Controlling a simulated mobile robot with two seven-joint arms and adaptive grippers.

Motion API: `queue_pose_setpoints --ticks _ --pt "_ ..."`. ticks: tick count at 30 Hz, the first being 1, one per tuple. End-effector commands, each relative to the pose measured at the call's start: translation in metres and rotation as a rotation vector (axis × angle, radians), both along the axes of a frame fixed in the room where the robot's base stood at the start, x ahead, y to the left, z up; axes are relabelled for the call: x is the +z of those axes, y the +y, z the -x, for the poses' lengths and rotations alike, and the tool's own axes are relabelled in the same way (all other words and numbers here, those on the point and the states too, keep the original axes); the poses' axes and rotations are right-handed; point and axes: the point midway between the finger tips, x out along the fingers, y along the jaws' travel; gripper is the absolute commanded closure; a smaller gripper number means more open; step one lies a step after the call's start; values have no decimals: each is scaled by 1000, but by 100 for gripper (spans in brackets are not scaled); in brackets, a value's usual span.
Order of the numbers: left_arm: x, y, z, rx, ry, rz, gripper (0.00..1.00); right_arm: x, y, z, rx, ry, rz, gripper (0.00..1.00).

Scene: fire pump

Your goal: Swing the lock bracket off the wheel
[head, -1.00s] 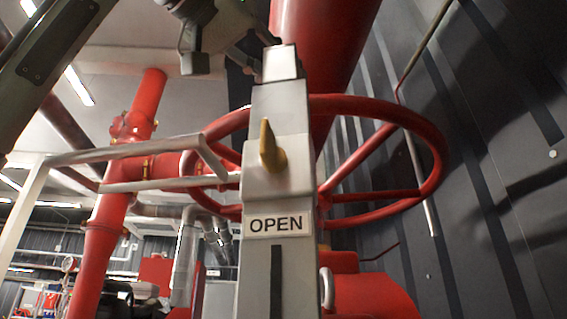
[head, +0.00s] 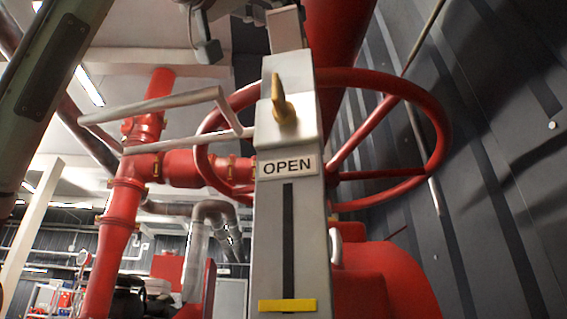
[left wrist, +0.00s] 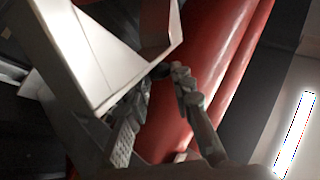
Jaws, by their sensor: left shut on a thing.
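A grey U-shaped bar (head: 165,103), which looks like the lock bracket, reaches left from the post in the head view. Its right end crosses in front of the left rim of the red handwheel (head: 440,130). The grey post (head: 268,220) carries a yellow knob and an OPEN sign. My left gripper (head: 207,50) is at the top, left of the post's top and above the bar. In the left wrist view, its fingers (left wrist: 163,76) are close together beside a pale grey angled part (left wrist: 85,50). The gripped contact is hard to see. My right gripper is out of view.
A big red pipe (head: 340,35) rises behind the wheel. A dark ribbed wall (head: 510,200) stands close on the right. Red pipework (head: 125,205) stands at the left. A yellow marker (head: 287,305) sits low on the post.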

Motion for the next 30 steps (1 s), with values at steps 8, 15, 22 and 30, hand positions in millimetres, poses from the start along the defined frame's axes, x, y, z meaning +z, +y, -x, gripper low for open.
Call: queue_pose_setpoints --ticks 8,15,22,30 --pt "0 0 1 0 -9 3 100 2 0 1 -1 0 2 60" --pt "0 0 1 0 -8 3 67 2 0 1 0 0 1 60" --pt "0 0 1 0 -8 3 57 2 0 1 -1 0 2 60" --pt "-5 6 5 0 -8 3 57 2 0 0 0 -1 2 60"
